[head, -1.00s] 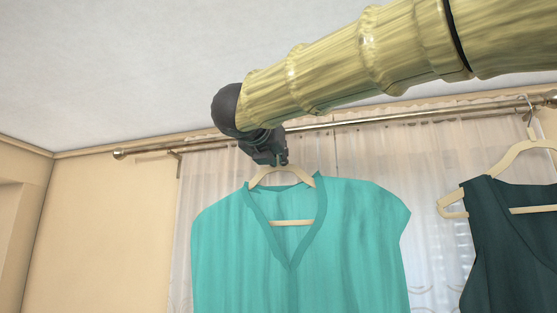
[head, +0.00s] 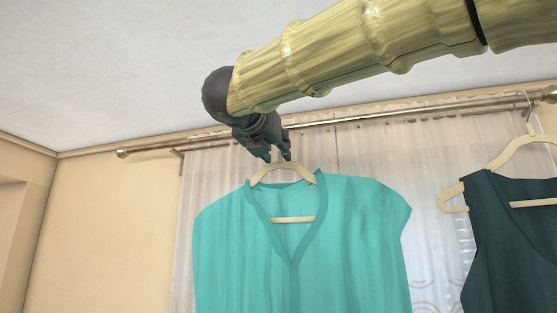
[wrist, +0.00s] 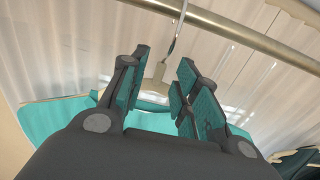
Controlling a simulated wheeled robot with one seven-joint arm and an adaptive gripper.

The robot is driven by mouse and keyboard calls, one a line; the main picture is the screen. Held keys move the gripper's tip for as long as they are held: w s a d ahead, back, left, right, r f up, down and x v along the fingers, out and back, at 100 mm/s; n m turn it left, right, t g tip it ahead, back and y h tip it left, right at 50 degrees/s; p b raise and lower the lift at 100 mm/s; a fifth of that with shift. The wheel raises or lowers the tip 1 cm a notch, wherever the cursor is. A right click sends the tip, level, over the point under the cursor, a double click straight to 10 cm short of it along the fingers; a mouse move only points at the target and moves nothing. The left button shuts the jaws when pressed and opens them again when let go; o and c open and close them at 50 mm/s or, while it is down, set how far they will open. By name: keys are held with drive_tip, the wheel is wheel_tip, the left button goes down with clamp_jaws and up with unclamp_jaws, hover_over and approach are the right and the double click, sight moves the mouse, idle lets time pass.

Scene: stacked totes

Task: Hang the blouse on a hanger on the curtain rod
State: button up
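The teal blouse (head: 350,225) is on a beige hanger (head: 293,219) in front of the curtain, upright in the head view. My gripper (head: 277,158) is just above the hanger's shoulders. Its fingers are spread on either side of the hanger neck, which shows between them in the wrist view (wrist: 158,73). A gap shows beside the neck, so the gripper (wrist: 155,88) looks open. The thin metal hook (wrist: 178,35) rises to the curtain rod (wrist: 240,32) and overlaps it; its tip is out of frame. The rod (head: 390,112) spans the head view.
A dark green sleeveless top (head: 515,235) hangs from the rod on another beige hanger (head: 520,143) at the right, with a gap to the blouse. White sheer curtains (head: 430,150) hang behind. A bare wall (head: 105,230) is at the left.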

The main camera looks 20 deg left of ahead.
drive_tip(key=s+b, duration=0.2)
drive_tip(key=s, duration=0.5)
drive_tip(key=shift+b, duration=0.35)
drive_tip(key=shift+s, duration=0.2)
